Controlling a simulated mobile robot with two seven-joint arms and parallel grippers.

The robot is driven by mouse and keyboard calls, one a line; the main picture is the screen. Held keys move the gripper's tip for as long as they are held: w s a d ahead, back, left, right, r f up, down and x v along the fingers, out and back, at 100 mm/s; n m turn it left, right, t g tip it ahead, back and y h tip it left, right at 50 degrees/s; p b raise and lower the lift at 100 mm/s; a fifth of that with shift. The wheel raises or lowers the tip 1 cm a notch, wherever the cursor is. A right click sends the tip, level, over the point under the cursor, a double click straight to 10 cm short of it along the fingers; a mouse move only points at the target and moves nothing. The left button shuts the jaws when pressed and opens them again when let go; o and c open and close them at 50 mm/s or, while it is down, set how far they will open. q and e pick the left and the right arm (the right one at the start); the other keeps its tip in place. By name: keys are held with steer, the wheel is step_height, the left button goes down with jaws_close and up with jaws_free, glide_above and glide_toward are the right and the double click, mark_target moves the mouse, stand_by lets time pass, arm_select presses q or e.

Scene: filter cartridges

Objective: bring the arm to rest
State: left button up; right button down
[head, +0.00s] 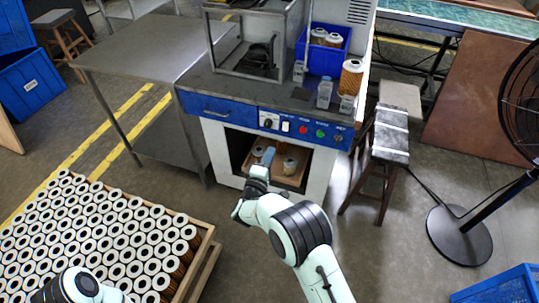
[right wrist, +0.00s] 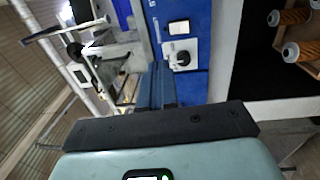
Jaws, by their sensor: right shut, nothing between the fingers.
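My right gripper (head: 268,151) is in front of the machine's lower opening, in the middle of the head view. Its blue fingers are together with nothing between them; they also show in the right wrist view (right wrist: 157,85), in front of the blue control panel. The right arm reaches up from the bottom edge of the head view. Part of my left arm shows at the bottom left, over the cartridges, but its gripper is out of view.
The machine (head: 213,145) has a tray with a few cartridges (head: 290,165) in its opening, partly behind my gripper. A pallet (head: 207,240) full of cartridges is at left. A stool (head: 390,145) and a fan (head: 460,235) stand at right. Floor between them is clear.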

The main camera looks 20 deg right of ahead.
steer(key=s+d+f+m+g+y+p, duration=0.25)
steer(key=s+f+g+y+p, duration=0.2)
steer(key=s+f, duration=0.5)
steer(key=s+d+f+m+g+y+p, duration=0.2)
steer(key=s+f+m+g+y+p, duration=0.25)
steer(key=s+f, duration=0.5)
arm_select(q)
step_height(320, 180, up, 15)
steer(key=s+d+g+p, duration=0.1)
steer(key=s+p, duration=0.1)
steer(key=p, duration=0.4)
steer(key=shift+s+d+g+p, duration=0.2)
steer(key=shift+s+g+p, duration=0.1)
steer(key=shift+s+g, duration=0.1)
arm_select(e)
steer(key=s+a+r+m+g+y, duration=0.1)
steer(key=s+a+m+g+y, duration=0.1)
steer(key=s, duration=1)
steer(key=s+a+r+m+g+y, duration=0.1)
steer(key=s+a+m+g+y, duration=0.2)
steer(key=s, duration=1)
steer(key=a+m+g, duration=0.2)
steer(key=m, duration=0.1)
steer(key=shift+s+a+r+g, duration=0.3)
steer(key=shift+a+r, duration=0.05)
arm_select(q)
steer(key=shift+r, duration=0.1)
